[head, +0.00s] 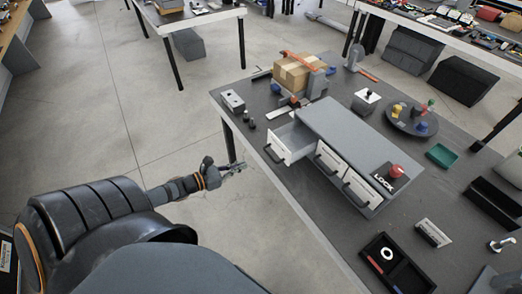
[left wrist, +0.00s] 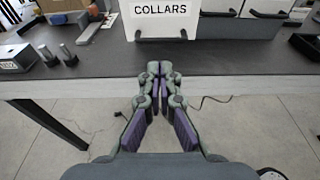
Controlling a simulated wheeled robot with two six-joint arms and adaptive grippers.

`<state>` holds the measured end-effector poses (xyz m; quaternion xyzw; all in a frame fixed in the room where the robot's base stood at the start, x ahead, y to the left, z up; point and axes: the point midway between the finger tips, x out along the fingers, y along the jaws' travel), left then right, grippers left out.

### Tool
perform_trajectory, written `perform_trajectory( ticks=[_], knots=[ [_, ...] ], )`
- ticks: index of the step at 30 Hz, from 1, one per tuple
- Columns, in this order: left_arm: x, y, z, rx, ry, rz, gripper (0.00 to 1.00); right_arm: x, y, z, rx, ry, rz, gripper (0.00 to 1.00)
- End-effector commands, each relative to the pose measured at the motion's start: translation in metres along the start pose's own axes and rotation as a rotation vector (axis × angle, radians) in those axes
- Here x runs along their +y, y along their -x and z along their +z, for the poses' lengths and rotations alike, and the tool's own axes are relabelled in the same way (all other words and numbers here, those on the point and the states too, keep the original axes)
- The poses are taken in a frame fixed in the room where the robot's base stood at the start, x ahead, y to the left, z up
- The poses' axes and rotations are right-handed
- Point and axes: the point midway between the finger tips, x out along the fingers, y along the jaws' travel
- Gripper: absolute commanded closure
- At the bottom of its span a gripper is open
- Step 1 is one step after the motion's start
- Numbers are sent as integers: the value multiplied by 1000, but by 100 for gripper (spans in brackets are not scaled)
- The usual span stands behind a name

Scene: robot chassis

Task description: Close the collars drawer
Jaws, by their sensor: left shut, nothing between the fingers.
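The collars drawer (head: 291,142) is the leftmost drawer of a grey drawer unit (head: 345,135) on the dark table. It is pulled out toward the table's front edge. In the left wrist view its white front (left wrist: 160,16) reads COLLARS, with a dark handle below the label. My left gripper (head: 240,167) is shut and empty, in front of the table edge and apart from the drawer. In the left wrist view the gripper's fingertips (left wrist: 153,68) meet below the drawer handle. My right gripper is not in view.
Two other drawers (head: 343,172) of the unit look shut. A red button (head: 396,171) by a LOCK label is at the unit's right end. A grey block (head: 232,101) and small pegs stand left of the drawer. A cardboard box (head: 299,71) is behind. Floor before the table is clear.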

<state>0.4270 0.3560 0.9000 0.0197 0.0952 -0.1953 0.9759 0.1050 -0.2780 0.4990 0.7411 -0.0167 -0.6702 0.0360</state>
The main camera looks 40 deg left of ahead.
Motion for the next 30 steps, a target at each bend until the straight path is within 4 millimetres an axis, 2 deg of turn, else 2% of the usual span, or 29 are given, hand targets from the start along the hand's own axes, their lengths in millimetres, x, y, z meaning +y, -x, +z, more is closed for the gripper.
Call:
perform_trajectory(
  ticks=[1,7,11,13,18,30],
  knots=[
    [0,-14,-7,-6,-2,2,100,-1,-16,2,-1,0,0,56],
    [0,-58,-10,-6,-2,1,100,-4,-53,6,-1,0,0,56],
    [1,-80,-7,-4,-2,3,100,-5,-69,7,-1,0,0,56],
    [1,-84,-1,-4,0,4,100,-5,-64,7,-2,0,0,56],
    [1,-94,-1,-1,2,3,100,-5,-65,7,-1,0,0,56],
    [1,-97,-1,2,2,3,100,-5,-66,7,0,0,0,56]
  ],
)
